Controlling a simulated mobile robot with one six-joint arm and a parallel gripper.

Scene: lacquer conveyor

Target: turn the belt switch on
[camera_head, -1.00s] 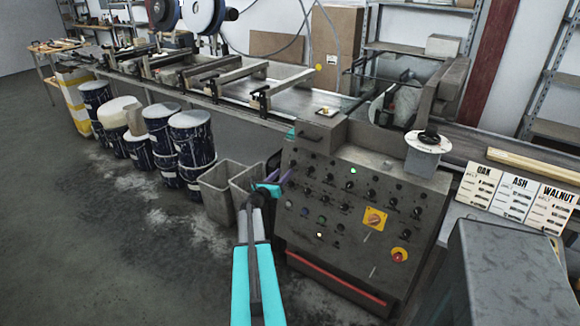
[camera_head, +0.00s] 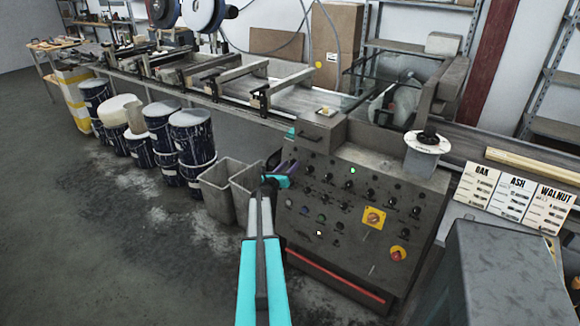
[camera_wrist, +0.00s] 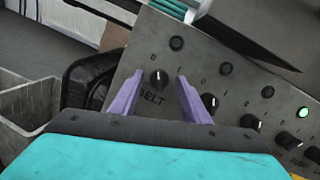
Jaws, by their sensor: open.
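The belt switch (camera_wrist: 157,79) is a small black rotary knob with a white mark, above the word BELT on the grey control panel (camera_wrist: 235,105). In the wrist view its white mark points roughly upward. My gripper (camera_wrist: 160,77) is open, with one purple finger on each side of the knob in that view. Contact cannot be told. In the head view my gripper (camera_head: 289,168) is at the panel's upper left edge, and the belt knob is too small to make out clearly.
The panel holds several other knobs, a lit green lamp (camera_head: 353,170), a yellow-backed switch (camera_head: 374,218) and a red button (camera_head: 398,254). Grey bins (camera_head: 216,192) stand left of the panel. A grey box (camera_head: 510,275) is at the right front.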

